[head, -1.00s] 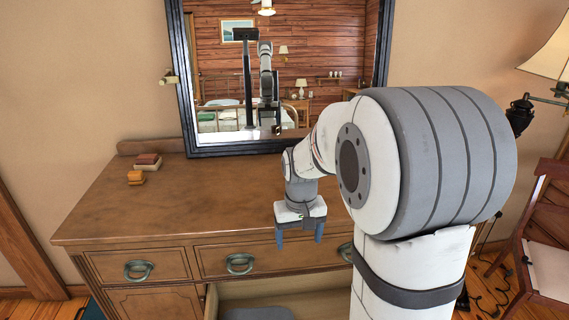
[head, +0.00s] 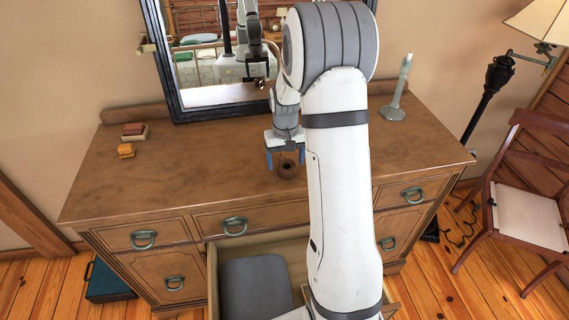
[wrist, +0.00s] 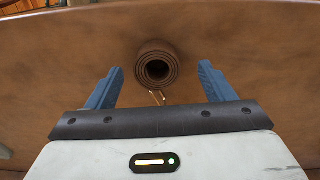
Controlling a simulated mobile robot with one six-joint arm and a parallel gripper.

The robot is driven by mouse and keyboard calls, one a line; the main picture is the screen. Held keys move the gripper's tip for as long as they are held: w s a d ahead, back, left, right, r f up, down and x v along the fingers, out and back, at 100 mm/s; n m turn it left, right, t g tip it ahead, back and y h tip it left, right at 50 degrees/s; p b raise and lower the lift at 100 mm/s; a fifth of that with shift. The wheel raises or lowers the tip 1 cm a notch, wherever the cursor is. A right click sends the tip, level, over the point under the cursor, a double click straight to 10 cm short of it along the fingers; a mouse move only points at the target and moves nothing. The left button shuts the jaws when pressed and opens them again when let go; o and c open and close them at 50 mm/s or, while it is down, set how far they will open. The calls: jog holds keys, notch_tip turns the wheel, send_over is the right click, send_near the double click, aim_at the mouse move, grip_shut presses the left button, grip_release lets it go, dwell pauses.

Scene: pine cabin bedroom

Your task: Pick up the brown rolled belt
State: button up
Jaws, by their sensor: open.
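The brown rolled belt (head: 287,169) lies on top of the wooden dresser (head: 190,185), right by my gripper (head: 286,160) in the head view. In the wrist view the belt (wrist: 156,66) shows its spiral end, with a small brassy buckle part below it. My gripper (wrist: 160,88) is open, with one blue finger on each side of the belt's line. The belt sits between and slightly beyond the fingertips, and I see no finger touching it.
A framed mirror (head: 160,60) stands at the dresser's back. Small boxes (head: 134,132) lie at the left and a pale candlestick-like object (head: 398,95) at the right. A drawer (head: 212,275) below is pulled open, with grey folded cloth (head: 256,287) inside. A chair (head: 528,215) stands at right.

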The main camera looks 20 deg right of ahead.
aim_at(287, 166)
jog(key=f, duration=0.3)
jog(key=shift+d+f+p, duration=0.1)
jog(key=shift+d+p, duration=0.1)
jog(key=shift+p, duration=0.1)
jog(key=c, duration=1.2)
